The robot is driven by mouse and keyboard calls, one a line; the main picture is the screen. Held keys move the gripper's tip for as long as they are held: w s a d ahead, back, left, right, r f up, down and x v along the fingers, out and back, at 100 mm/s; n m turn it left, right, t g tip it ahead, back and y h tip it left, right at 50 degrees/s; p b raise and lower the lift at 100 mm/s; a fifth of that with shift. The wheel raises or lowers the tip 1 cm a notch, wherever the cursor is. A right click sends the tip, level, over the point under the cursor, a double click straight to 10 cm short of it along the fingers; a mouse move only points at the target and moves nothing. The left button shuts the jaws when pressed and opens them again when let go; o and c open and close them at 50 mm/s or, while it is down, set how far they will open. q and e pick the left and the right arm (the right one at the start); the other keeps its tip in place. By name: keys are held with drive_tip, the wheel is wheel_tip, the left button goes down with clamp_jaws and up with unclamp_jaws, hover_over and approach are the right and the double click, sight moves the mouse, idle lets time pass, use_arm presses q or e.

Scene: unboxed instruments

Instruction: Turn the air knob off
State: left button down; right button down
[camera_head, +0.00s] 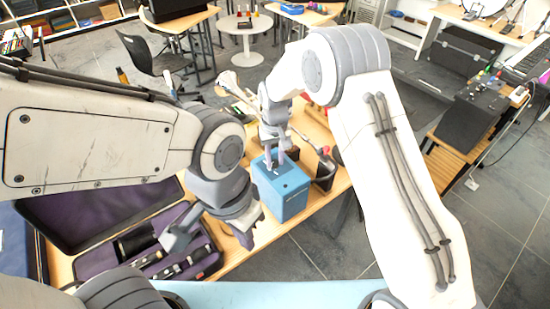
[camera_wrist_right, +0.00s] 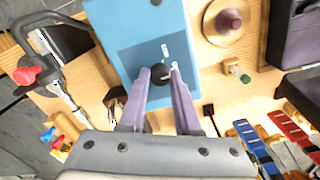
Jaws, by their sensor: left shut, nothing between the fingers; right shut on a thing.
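A blue box (camera_head: 283,197) stands on the wooden table. It also fills the upper middle of the right wrist view (camera_wrist_right: 125,35). A round black knob (camera_wrist_right: 160,73) sits on its face with small white labels beside it; which setting it points to is too small to tell. My right gripper (camera_wrist_right: 160,76) is shut on the knob, one finger on each side. In the head view my right gripper (camera_head: 275,164) reaches down onto the top of the box. My left gripper (camera_head: 244,236) is shut and empty, left of and lower than the box, above the table edge.
An open purple-lined instrument case (camera_head: 90,262) with black pieces lies at the left. A dark container (camera_head: 326,178) stands close to the box's right side. In the right wrist view, a round wooden piece (camera_wrist_right: 208,22) and a green-topped piece (camera_wrist_right: 232,68) lie near the box.

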sight(275, 161)
drive_tip(key=shift+r, duration=0.1)
drive_tip(key=c, duration=0.6)
unclamp_jaws()
wheel_tip(275, 161, up, 10)
drive_tip(key=shift+r+b, duration=0.2)
drive_tip(key=shift+b, duration=0.8)
